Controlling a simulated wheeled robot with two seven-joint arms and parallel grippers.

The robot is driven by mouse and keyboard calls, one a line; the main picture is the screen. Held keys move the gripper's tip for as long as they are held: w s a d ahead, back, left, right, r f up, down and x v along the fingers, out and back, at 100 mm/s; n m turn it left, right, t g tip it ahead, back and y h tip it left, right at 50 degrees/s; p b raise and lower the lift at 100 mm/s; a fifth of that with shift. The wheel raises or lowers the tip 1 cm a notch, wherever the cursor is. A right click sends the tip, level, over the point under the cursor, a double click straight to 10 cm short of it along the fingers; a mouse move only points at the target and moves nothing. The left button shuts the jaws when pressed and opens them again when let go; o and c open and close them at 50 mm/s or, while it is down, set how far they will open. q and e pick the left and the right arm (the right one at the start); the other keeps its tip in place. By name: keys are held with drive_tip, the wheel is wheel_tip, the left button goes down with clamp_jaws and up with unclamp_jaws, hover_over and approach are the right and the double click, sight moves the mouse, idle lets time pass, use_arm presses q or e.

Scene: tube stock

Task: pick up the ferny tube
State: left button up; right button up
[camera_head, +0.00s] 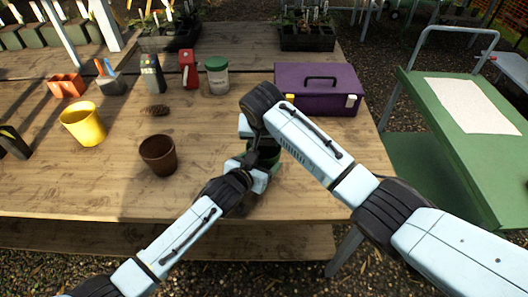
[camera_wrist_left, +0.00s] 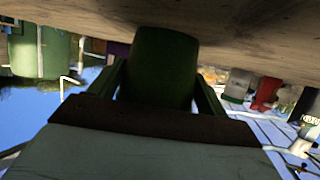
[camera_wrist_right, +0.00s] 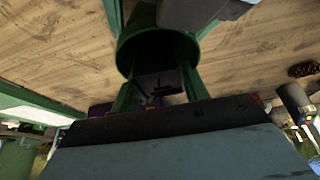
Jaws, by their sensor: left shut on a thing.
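The ferny tube (camera_head: 264,152) is a dark green hollow cylinder, mostly hidden by my arms in the head view. It stands out in the left wrist view (camera_wrist_left: 162,62), between the fingers of my left gripper (camera_wrist_left: 160,92), which is shut on it. In the right wrist view its open round end (camera_wrist_right: 128,42) faces the camera. My right gripper (camera_wrist_right: 158,88) has its fingers spread apart at that end. Part of my left gripper shows beyond the tube there. The gap between the tube and the tabletop is hard to judge.
On the wooden table (camera_head: 60,185) stand a brown pot (camera_head: 158,156), a yellow pot (camera_head: 84,124), a white jar with green lid (camera_head: 217,76), a red object (camera_head: 188,70) and a purple toolbox (camera_head: 316,92). A pine cone (camera_head: 155,110) lies behind the brown pot. The front-left tabletop is clear.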

drive_tip(key=shift+c, duration=1.1)
drive_tip(key=shift+r, duration=0.15)
wheel_tip(320, 180, up, 10)
drive_tip(key=shift+f, duration=0.1)
use_arm(q)
drive_tip(key=o, duration=1)
drive_tip(key=v, duration=1.2)
drive_tip(key=shift+a, duration=0.15)
